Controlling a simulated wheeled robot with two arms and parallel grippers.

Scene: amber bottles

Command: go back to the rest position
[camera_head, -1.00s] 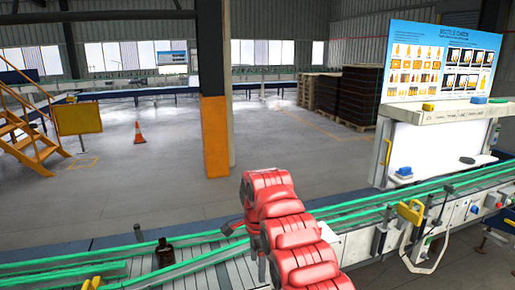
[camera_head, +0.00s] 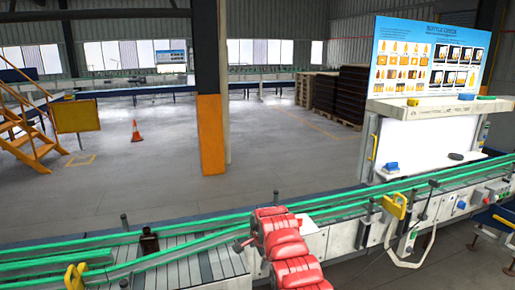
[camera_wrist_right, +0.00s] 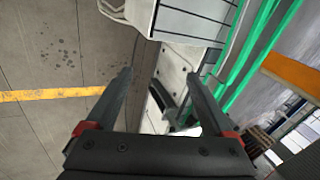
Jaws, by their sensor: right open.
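My right arm, red, reaches in from the bottom of the head view, in front of the conveyor. My left gripper is in neither view. An amber bottle (camera_head: 149,242) stands upright on the conveyor, left of my right arm and apart from it.
The conveyor (camera_head: 180,266) with green guide rails (camera_head: 330,208) runs across the front. A white inspection booth (camera_head: 425,145) under a bottle-check board (camera_head: 428,55) stands at right. An orange-based pillar (camera_head: 211,135) and a traffic cone (camera_head: 136,130) stand behind on open floor.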

